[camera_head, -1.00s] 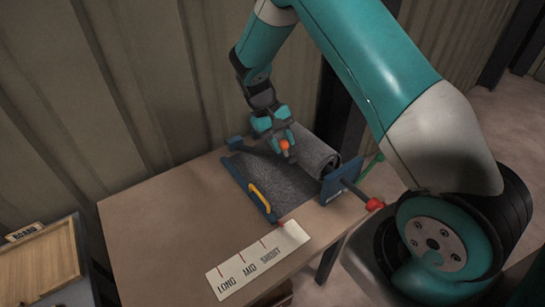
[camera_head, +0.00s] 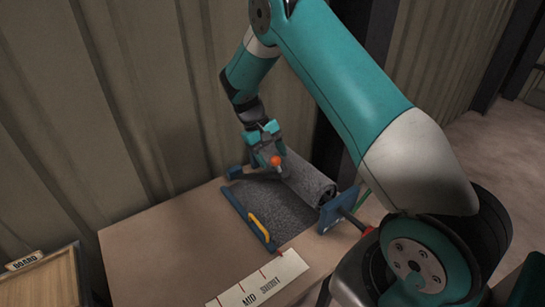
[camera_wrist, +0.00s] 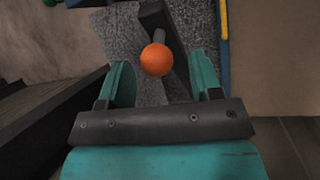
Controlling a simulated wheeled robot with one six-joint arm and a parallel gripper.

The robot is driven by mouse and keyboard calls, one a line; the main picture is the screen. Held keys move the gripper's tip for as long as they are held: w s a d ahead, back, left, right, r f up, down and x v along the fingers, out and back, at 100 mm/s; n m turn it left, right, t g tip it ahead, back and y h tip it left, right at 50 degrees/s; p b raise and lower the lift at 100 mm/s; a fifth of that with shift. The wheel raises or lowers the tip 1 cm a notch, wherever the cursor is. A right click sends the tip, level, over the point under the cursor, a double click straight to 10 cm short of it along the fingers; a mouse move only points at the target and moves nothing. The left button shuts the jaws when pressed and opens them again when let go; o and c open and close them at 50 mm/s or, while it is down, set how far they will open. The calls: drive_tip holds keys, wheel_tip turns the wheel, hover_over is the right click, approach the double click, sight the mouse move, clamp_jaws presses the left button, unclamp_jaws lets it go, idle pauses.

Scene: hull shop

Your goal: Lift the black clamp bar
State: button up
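The black clamp bar (camera_wrist: 152,18) lies across the grey sheet in the wrist view, with an orange ball knob (camera_wrist: 156,59) on it. In the head view the knob (camera_head: 276,161) shows just below my gripper (camera_head: 265,148), which hides part of the bar. In the wrist view the teal fingers of my gripper (camera_wrist: 162,80) stand apart, with the knob between them in the picture and a gap on each side. I cannot tell whether the knob is within finger depth.
A grey roll (camera_head: 312,183) and flat grey sheet (camera_head: 268,212) lie in a blue frame (camera_head: 247,214) with a yellow handle (camera_head: 260,228). A blue end plate (camera_head: 335,213) stands at its right. A marked strip (camera_head: 262,280) lies in front. The table's left part (camera_head: 165,245) is clear; a wall is behind.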

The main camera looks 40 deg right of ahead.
drive_tip(key=shift+s+d, duration=0.1)
drive_tip(key=p+v, duration=0.9)
drive_tip(key=v, duration=0.8)
drive_tip(key=shift+r, duration=0.2)
